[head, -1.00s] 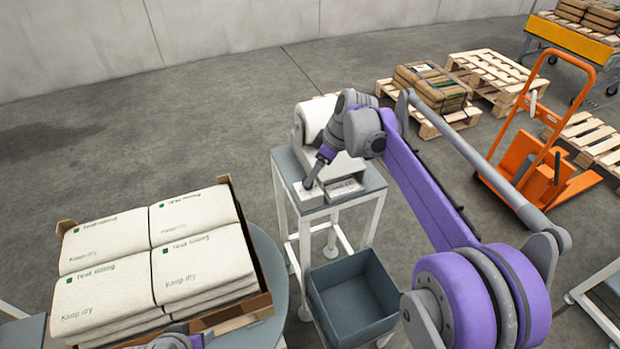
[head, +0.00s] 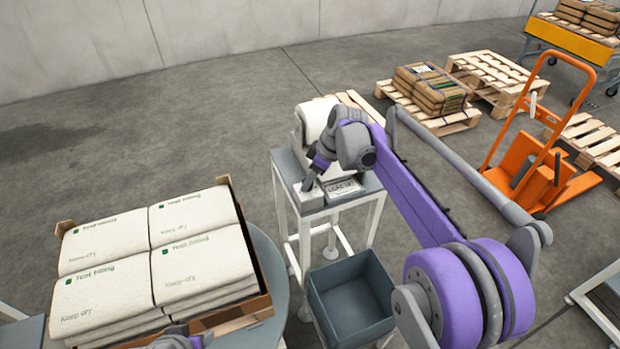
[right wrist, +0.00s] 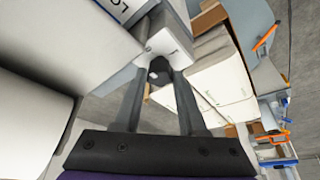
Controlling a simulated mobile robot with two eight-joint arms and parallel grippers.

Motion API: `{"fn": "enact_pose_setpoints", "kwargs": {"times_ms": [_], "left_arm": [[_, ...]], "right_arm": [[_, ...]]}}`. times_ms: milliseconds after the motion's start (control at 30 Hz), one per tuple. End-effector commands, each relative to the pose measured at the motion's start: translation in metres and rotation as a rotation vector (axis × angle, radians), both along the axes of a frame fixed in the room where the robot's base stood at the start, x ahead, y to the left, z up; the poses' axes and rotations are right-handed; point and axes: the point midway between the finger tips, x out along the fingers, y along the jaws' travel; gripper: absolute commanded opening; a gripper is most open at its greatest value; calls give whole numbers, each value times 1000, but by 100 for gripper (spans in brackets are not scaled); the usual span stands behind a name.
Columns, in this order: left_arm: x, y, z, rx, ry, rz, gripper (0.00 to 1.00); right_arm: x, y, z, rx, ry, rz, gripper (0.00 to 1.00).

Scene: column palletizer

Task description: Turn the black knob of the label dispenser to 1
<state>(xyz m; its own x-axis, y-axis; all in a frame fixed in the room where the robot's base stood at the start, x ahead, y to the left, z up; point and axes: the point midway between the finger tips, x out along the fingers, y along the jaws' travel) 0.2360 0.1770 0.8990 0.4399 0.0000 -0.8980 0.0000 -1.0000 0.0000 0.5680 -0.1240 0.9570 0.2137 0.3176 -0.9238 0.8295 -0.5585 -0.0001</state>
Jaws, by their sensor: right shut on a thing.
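The label dispenser (head: 313,116), pale with a white roll, stands on a small grey-topped stand. My right gripper (head: 308,186) reaches down to the front left part of the dispenser. In the right wrist view, the two dark fingers of my right gripper (right wrist: 163,72) close around the small black knob (right wrist: 157,67) beside a pale box-shaped part of the dispenser. The fingers hide most of the knob, and I cannot read its setting. My left gripper is not in view; only a bit of my left arm shows at the bottom edge of the head view.
A grey open bin (head: 350,300) sits low in front of the stand (head: 283,168). A cardboard tray (head: 262,303) of stacked white sacks is at left. Pallets (head: 490,75) and an orange pallet truck (head: 545,165) stand at right. Open floor lies behind.

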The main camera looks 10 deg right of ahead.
Motion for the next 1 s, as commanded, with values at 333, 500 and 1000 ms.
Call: {"fn": "enact_pose_setpoints", "kwargs": {"times_ms": [333,500,1000], "left_arm": [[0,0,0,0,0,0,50],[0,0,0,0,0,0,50],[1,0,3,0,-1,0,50]], "right_arm": [[0,0,0,-1,-1,-21,0],[-1,1,0,-1,-1,-87,0],[-2,3,0,-1,-2,-514,0]]}}
